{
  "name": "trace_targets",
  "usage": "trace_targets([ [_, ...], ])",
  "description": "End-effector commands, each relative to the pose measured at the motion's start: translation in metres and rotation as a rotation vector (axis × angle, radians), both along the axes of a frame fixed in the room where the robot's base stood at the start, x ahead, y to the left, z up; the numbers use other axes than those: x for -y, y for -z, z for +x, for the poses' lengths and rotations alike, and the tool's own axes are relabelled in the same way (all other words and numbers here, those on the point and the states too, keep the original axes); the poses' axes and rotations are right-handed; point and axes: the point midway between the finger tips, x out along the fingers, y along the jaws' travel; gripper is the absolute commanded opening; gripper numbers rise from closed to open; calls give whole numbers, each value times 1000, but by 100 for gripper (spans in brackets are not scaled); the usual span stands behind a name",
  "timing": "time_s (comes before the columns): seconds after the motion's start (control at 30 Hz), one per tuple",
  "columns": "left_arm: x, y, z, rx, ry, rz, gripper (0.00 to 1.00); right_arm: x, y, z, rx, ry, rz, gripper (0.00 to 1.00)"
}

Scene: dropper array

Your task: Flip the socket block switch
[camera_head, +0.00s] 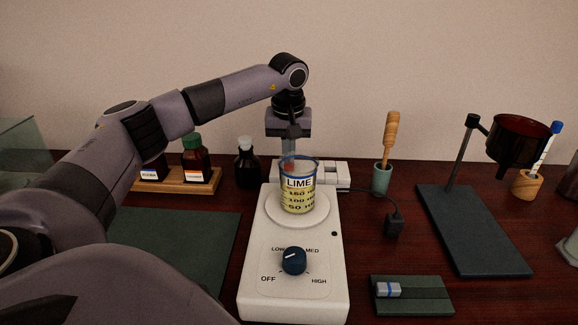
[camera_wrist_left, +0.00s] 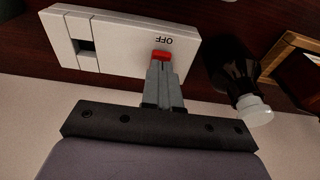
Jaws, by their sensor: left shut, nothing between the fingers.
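The white socket block (camera_head: 330,174) lies behind the hot plate, near the wall; the beaker hides part of it in the head view. In the wrist view the block (camera_wrist_left: 107,37) shows a dark socket opening (camera_wrist_left: 86,47), a red switch (camera_wrist_left: 161,54) and the word OFF beside the switch. My left gripper (camera_head: 288,156) points down at the block, its tips partly behind the beaker. In the wrist view my left gripper (camera_wrist_left: 163,64) is shut and empty, with its tips at the edge of the red switch. I cannot tell whether they press it. My right gripper is not in view.
A LIME beaker (camera_head: 298,199) stands on the white hot plate (camera_head: 252,291), close in front of my gripper. A dark bottle (camera_head: 247,167) stands left of the block. A black plug (camera_head: 394,226) on a cable lies to the right, near a green cup (camera_head: 381,178).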

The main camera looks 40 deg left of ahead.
Motion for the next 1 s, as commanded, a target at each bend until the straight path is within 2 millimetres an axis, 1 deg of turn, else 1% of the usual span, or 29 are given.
trace_targets([
  [0.87,0,14,0,-1,-1,1,0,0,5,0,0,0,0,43],
  [1.0,0,12,0,-1,-1,1,0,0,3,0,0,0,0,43],
])
